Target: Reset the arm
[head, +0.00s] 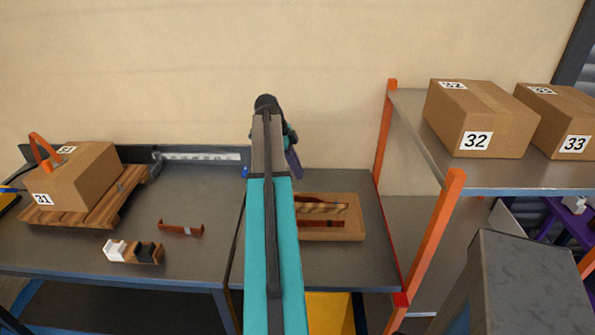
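My arm, teal and dark grey, rises through the middle of the head view and reaches away over the tables. Its dark far end is near the wall, above the back edge of the table. My gripper's fingers cannot be made out there, as the arm hides them. A copper-coloured bent bar (181,229) lies on the left grey table (70,252). A small fixture with white and black blocks (134,252) sits in front of it. A wooden tray (345,231) with copper-coloured bars lies right of my arm, partly hidden by it.
Box 31 (92,178) stands on a wooden pallet (127,187) at the left, with an orange handle-like part by it. Boxes 32 (500,118) and 33 (570,118) stand on a raised shelf (425,130) with orange posts (436,230) at the right. A grey block (530,280) stands at the lower right.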

